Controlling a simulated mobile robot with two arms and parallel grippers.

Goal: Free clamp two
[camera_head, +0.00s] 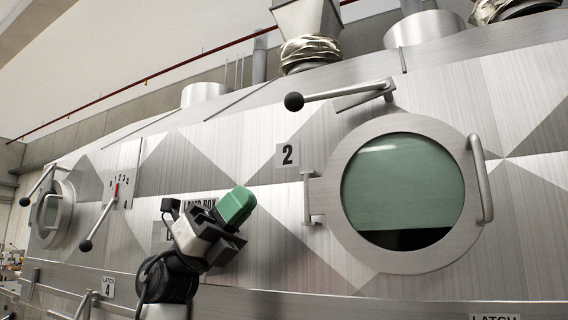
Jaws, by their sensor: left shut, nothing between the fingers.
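Clamp two (340,94) is a metal lever with a black ball knob (293,101) at its left end. It lies nearly level above the round hatch, and its pivot is at the right on the hood. A plate marked 2 (287,154) sits below the knob. The round hatch (345,244) has a green-tinted window, a hinge at left and a bar handle (481,178) at right, and it looks closed. My left gripper (236,206) has green fingertips, is shut and empty, and is below and left of the knob, apart from it. My right gripper is out of view.
Further left on the hood are another lever with a black knob (86,245), a dial scale with a red pointer (116,189), and a smaller round hatch (67,215) with its own lever. My left arm partly covers a lettered panel. The space around clamp two's knob looks clear.

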